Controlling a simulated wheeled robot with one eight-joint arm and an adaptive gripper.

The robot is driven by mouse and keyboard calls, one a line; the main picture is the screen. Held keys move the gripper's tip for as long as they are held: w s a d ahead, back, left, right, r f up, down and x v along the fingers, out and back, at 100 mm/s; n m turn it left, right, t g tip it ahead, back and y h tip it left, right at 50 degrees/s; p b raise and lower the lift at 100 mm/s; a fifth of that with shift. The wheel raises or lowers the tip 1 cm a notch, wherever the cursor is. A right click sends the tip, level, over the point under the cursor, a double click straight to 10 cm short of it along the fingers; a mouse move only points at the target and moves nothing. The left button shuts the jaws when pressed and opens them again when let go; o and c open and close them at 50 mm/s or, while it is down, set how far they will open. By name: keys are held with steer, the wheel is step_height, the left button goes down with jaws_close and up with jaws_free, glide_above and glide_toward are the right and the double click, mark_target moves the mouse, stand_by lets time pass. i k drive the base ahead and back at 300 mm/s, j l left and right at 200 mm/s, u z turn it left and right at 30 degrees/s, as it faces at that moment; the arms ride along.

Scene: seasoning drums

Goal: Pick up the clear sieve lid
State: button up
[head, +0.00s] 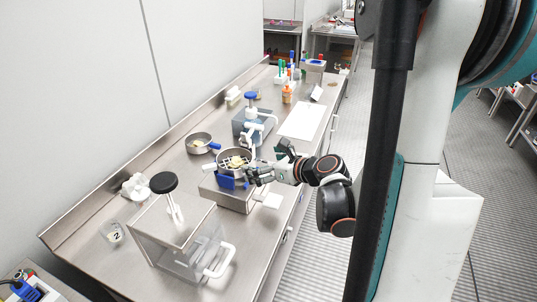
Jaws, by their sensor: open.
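A round metal sieve (234,155) with pale pieces in it sits on a low grey unit with blue parts (231,183), near the middle of the bench. I cannot clearly make out the clear sieve lid; at this size I cannot tell whether it lies over this sieve. My gripper (265,170) is open just right of the sieve, its fingers reaching left at about rim height. I cannot tell whether they touch the rim, and I see nothing held between them.
A second metal pan (199,142) and a blue-grey device (252,122) stand behind. A white sheet (302,121) lies flat.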

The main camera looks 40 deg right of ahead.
mark_target(309, 109)
steer(key=z, duration=1.25)
